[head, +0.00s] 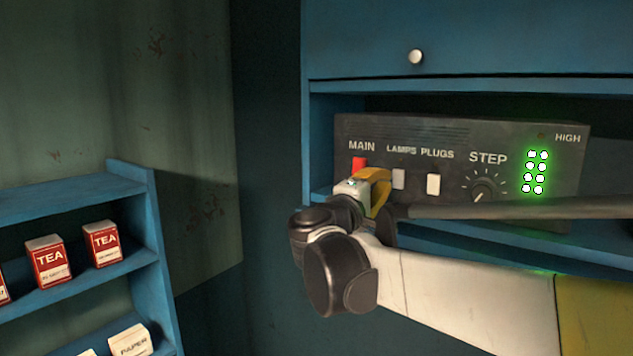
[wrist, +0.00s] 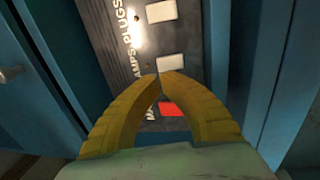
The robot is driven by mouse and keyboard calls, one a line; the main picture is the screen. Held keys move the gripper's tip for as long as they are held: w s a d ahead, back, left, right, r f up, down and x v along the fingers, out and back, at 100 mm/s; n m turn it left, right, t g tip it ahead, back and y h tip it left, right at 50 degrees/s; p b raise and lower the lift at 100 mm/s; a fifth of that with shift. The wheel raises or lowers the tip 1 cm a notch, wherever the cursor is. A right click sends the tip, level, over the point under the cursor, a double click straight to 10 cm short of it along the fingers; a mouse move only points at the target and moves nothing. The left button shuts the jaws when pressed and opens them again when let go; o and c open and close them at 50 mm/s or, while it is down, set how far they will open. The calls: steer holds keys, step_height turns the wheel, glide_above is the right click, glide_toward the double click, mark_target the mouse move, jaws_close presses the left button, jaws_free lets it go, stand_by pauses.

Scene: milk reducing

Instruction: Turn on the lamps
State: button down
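A dark control panel (head: 455,133) sits in the blue cabinet, with labels MAIN, LAMPS, PLUGS and STEP. The white LAMPS switch (head: 398,179) is beside the white PLUGS switch (head: 433,184). The red MAIN switch (head: 359,163) is partly hidden behind my gripper (head: 386,186). In the wrist view, the yellow fingers of my gripper (wrist: 159,76) meet at their tips, with nothing seen between them. The tips are close to the LAMPS switch (wrist: 171,62); I cannot tell whether they touch it. The red switch (wrist: 174,109) shows between the fingers.
The STEP knob (head: 483,188) and lit green lights (head: 535,172) are on the panel's right. A blue cabinet door (head: 480,40) with a round knob is above. A blue shelf (head: 140,220) with red tea boxes (head: 48,261) stands at left.

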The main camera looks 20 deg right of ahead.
mark_target(395, 170)
steer(key=shift+p+x, duration=0.7)
steer(key=shift+x, duration=1.65)
steer(key=shift+w+d+r+b, duration=0.1)
steer(key=shift+w+d+b, duration=0.2)
steer(key=shift+b, duration=0.1)
steer(key=shift+r, duration=0.1)
steer(key=shift+s, duration=0.1)
